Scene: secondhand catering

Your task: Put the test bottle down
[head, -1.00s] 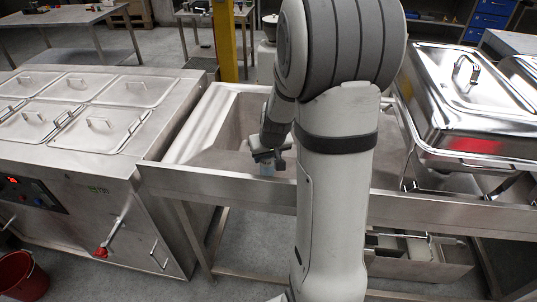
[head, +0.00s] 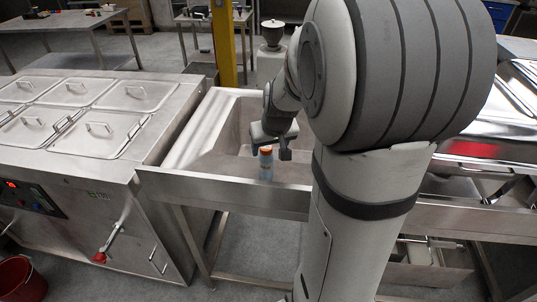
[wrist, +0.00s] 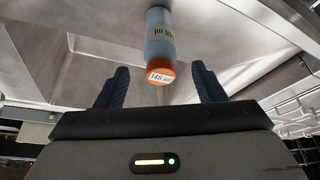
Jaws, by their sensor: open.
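The test bottle (head: 266,166) is light blue with an orange cap and appears upright at the front side of the steel sink unit (head: 170,181). In the wrist view the bottle (wrist: 159,35) shows its orange cap facing me, with a "148 ml" label. My gripper (head: 272,146) is just above the bottle in the head view. In the wrist view my gripper (wrist: 160,70) has its two dark fingers spread wide, with the cap beyond and between their tips, clear of both. Exactly where the bottle's base rests is hard to tell.
A steel counter with lidded wells (head: 85,118) stands at the left, a red bucket (head: 20,280) on the floor. A chafing dish (head: 500,135) is at the right, partly hidden by my arm. A yellow post (head: 223,45) rises behind the sink.

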